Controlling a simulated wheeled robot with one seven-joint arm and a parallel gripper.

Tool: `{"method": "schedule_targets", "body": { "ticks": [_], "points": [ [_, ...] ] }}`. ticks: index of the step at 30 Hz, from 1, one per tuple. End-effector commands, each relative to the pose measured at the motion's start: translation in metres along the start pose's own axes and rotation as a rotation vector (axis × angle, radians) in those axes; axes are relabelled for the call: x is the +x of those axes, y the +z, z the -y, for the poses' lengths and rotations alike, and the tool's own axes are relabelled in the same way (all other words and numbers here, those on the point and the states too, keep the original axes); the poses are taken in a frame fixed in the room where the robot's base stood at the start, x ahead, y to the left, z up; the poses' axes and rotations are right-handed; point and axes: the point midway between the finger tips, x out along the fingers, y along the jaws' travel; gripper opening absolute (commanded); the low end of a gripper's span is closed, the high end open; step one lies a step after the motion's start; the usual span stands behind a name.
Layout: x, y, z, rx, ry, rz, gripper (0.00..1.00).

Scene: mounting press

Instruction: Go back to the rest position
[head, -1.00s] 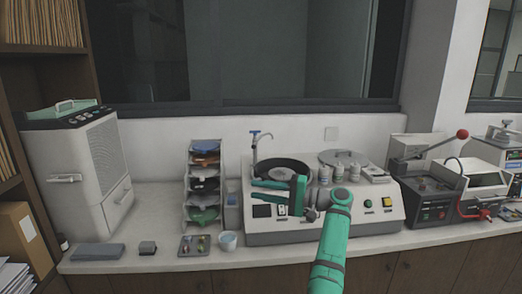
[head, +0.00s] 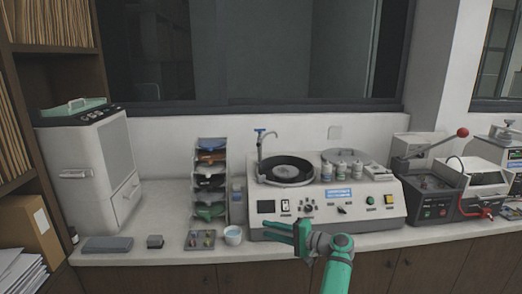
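My gripper (head: 282,232) is green and points left, low in front of the polishing machine near the counter's front edge. Its two fingers are apart, with nothing visible between them. The polishing machine (head: 375,210) is a pale box with a round dark platter (head: 287,170) at its left, a blue-handled tap (head: 260,145) and several knobs and buttons. My gripper covers a little of its lower front.
A white cup (head: 233,236) and a small tray (head: 200,240) with small pieces stand left of my gripper. A rack of coloured trays (head: 210,180) is behind them. The mounting press (head: 435,195) with a red-knobbed lever stands right.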

Motion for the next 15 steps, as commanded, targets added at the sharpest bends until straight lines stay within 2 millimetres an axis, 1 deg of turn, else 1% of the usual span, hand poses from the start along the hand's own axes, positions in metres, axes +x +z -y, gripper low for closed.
{"method": "schedule_targets", "body": {
  "ticks": [1, 2, 3, 5, 6, 8, 9, 11, 12, 14, 15],
  "points": [
    [0.013, 0.009, -0.031, 0.005, 0.027, -0.016, 0.26],
    [0.019, 0.014, -0.047, 0.006, 0.043, -0.029, 0.26],
    [0.026, 0.02, -0.069, 0.003, 0.066, -0.048, 0.26],
    [0.034, 0.028, -0.101, -0.002, 0.098, -0.08, 0.26],
    [0.037, 0.034, -0.121, -0.006, 0.119, -0.102, 0.26],
    [0.035, 0.041, -0.152, -0.012, 0.152, -0.141, 0.26],
    [0.032, 0.044, -0.172, -0.016, 0.175, -0.169, 0.26],
    [0.025, 0.051, -0.202, -0.025, 0.209, -0.21, 0.26],
    [0.02, 0.056, -0.221, -0.033, 0.232, -0.237, 0.26],
    [0.012, 0.065, -0.249, -0.044, 0.267, -0.275, 0.26],
    [0.007, 0.072, -0.266, -0.053, 0.288, -0.299, 0.26]
  ]
}}
